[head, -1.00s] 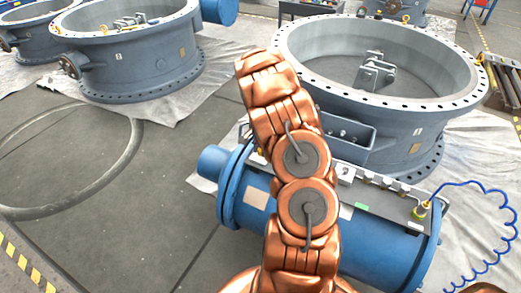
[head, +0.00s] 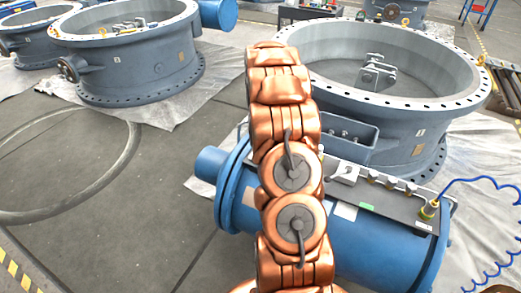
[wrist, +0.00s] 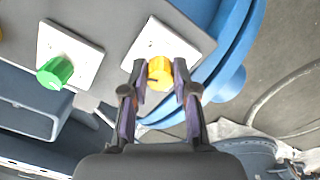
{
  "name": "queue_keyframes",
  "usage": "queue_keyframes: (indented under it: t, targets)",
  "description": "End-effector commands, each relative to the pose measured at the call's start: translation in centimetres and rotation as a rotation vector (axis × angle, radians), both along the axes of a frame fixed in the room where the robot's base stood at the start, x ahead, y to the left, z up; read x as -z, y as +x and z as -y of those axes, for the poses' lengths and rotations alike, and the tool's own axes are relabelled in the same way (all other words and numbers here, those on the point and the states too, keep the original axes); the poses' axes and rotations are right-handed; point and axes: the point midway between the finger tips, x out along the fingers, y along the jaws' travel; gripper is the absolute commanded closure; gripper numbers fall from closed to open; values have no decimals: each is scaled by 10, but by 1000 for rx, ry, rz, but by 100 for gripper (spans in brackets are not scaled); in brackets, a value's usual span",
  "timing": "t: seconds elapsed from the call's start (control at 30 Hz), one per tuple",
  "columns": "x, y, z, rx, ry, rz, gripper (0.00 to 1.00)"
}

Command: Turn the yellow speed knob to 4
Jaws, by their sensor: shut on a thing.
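In the wrist view, the yellow knob (wrist: 160,72) sits on a white plate (wrist: 193,40). My gripper (wrist: 160,80) is shut on the yellow knob, with one finger on each side of it. No numbers can be read around the knob, so its setting cannot be told. In the head view, my copper-coloured arm hides the knob and my gripper.
A green knob (wrist: 55,72) on its own white plate (wrist: 68,50) is to the left in the wrist view. In the head view, a blue cylinder (head: 385,250) and a large grey valve ring (head: 415,135) stand close by. A coiled blue hose (head: 480,185) is at the right.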

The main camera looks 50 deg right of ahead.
Motion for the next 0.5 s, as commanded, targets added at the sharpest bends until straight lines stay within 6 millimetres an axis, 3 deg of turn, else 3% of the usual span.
queue_keyframes:
  t: [0.5]
  targets:
    - [0, 0, 1, -136, -1, 1, 100]
